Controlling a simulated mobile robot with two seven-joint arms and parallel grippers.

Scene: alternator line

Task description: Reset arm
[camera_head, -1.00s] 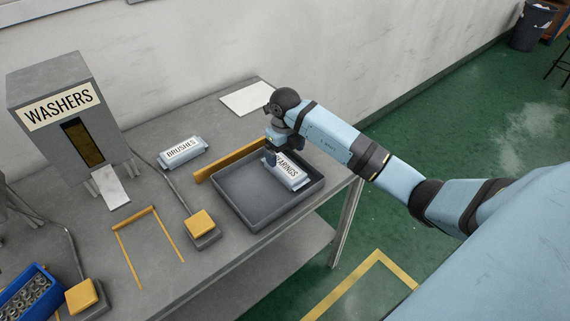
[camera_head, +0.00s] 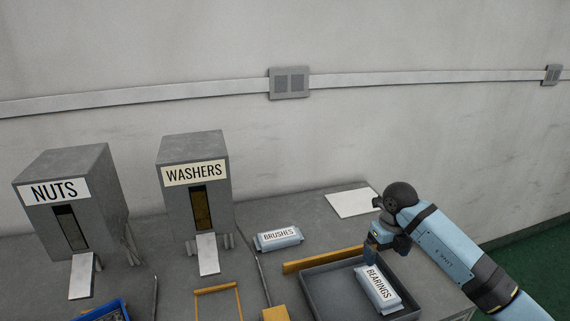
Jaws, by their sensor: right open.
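My right arm comes in from the right in the head view. Its gripper (camera_head: 372,258) points down over the far right part of a dark grey tray (camera_head: 327,291), at the far end of the packet labelled BEARINGS (camera_head: 378,289). The jaws are open, though the fingertips are small and partly hidden. The BEARINGS packet lies in the right part of the tray. I cannot tell whether the gripper touches it. My left gripper is not in view.
A BRUSHES packet (camera_head: 279,238) lies behind the tray's left side. A WASHERS dispenser (camera_head: 196,184) and a NUTS dispenser (camera_head: 72,207) stand to the left. A yellow bar (camera_head: 322,259) runs along the tray's back edge. A white sheet (camera_head: 352,202) lies at the back right.

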